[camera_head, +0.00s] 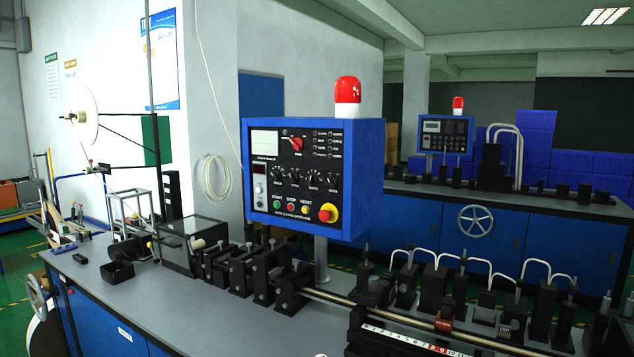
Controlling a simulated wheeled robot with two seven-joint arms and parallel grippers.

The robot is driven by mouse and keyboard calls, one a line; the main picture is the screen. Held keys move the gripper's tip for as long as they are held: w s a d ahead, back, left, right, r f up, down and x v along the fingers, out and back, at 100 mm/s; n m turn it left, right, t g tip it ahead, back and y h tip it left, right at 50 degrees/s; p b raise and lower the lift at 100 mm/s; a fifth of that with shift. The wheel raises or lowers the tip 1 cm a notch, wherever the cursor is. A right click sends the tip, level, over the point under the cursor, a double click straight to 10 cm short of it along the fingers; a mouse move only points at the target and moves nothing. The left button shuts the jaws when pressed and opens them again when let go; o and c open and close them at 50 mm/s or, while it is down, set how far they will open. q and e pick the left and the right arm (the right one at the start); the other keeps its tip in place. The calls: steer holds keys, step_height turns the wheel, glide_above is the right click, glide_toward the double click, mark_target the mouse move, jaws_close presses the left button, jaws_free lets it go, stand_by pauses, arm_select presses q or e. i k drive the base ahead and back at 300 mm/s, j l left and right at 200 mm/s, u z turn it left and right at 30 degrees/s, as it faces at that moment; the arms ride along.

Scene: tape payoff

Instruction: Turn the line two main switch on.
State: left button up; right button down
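A blue-framed control panel (345,185) stands upright on a post in the middle of the view, with a black face. A red rotary switch (296,143) sits at its upper middle, right of a pale display (265,142). The switch's label is too small to read. Below are several black knobs, then green, red and yellow buttons and a red emergency stop (327,213) on a yellow base. A second blue panel (446,135) stands farther back on the right; its controls are too small to make out. Neither panel's line number is readable. Neither of my grippers shows.
A long grey bench (185,310) with black machine blocks and a metal rod (345,302) runs below the near panel. Red beacons top both panels. A tape reel (85,115) is at left. A blue-fronted bench (500,239) with a handwheel (475,221) stands behind. Blue crates are stacked at right.

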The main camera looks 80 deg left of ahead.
mark_target(297, 144)
steer(key=u, duration=2.7)
